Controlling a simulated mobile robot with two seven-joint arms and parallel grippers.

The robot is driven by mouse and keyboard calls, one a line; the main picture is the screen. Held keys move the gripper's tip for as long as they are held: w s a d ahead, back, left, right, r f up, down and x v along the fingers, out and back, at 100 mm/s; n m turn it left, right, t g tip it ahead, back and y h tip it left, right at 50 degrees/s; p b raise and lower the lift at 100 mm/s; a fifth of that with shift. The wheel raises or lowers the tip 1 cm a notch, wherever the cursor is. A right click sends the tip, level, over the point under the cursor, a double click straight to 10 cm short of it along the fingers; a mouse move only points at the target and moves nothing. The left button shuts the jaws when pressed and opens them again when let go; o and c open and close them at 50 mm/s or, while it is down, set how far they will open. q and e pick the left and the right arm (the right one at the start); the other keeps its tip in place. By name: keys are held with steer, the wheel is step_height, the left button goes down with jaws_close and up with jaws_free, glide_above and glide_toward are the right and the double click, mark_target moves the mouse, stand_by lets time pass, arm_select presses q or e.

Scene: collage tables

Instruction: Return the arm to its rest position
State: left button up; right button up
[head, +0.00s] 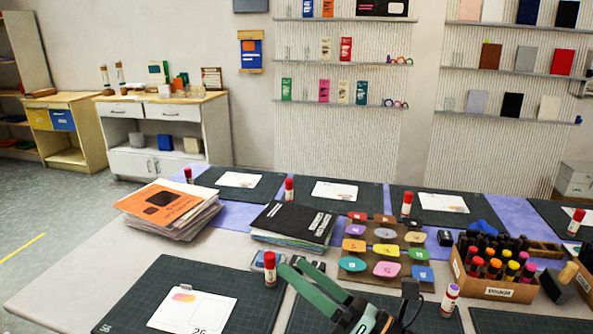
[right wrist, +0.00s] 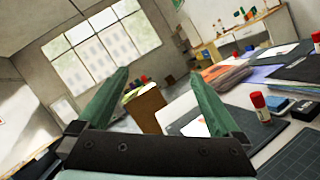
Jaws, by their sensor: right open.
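My right gripper (head: 294,267) shows at the bottom middle of the head view, its green fingers pointing up and left over the near part of the table. In the right wrist view the two green fingers (right wrist: 158,76) stand wide apart. The gripper is open with nothing between the fingers. In the head view its fingertips appear close beside a red-capped glue stick (head: 270,270); I cannot tell the exact gap. My left gripper is in neither view.
The table holds dark cutting mats (head: 160,284), an orange-topped stack (head: 166,208), a black-topped stack (head: 292,224), a tray of coloured pieces (head: 353,277) and a marker box (head: 491,290). Bare tabletop (head: 75,267) shows at the left. Shelves and cabinets stand behind.

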steer(key=w+d+f+m+t+h, duration=0.1)
steer(key=d+f+m+t+h, duration=0.2)
steer(key=d+m+h, duration=0.5)
steer(key=w+d+f+m+t+h, duration=0.1)
steer(key=d+f+m+t+h, duration=0.2)
steer(key=m, duration=0.9)
steer(key=s+d+f+m+g+h, duration=0.2)
steer(key=s+d+f+m+g, duration=0.1)
steer(key=s+f+m, duration=0.1)
steer(key=s+d+f+m+g+h, duration=0.2)
steer(key=s+d+f+m+g, duration=0.1)
steer(key=f, duration=0.4)
steer(key=s+d+f+m+g+h, duration=0.3)
steer(key=s+f+m, duration=0.2)
steer(key=m, duration=0.1)
steer(key=shift+s+f+g, duration=0.15)
steer(key=shift+f+g, duration=0.15)
steer(key=shift+f, duration=0.1)
steer(key=s+f+m+g, duration=0.2)
steer(key=s+f+g, duration=0.1)
steer(key=s, duration=0.3)
steer(key=s+f+m+g, duration=0.2)
steer(key=s+g, duration=0.1)
steer(key=s, duration=0.4)
steer(key=w+a+f+t+y+p, duration=0.3)
steer(key=w+a+f+t+p, duration=0.1)
steer(key=w+t+p, duration=0.1)
steer(key=shift+a+f+t+p, duration=0.2)
steer(key=shift+t+p, duration=0.4)
steer(key=shift+p, duration=0.35)
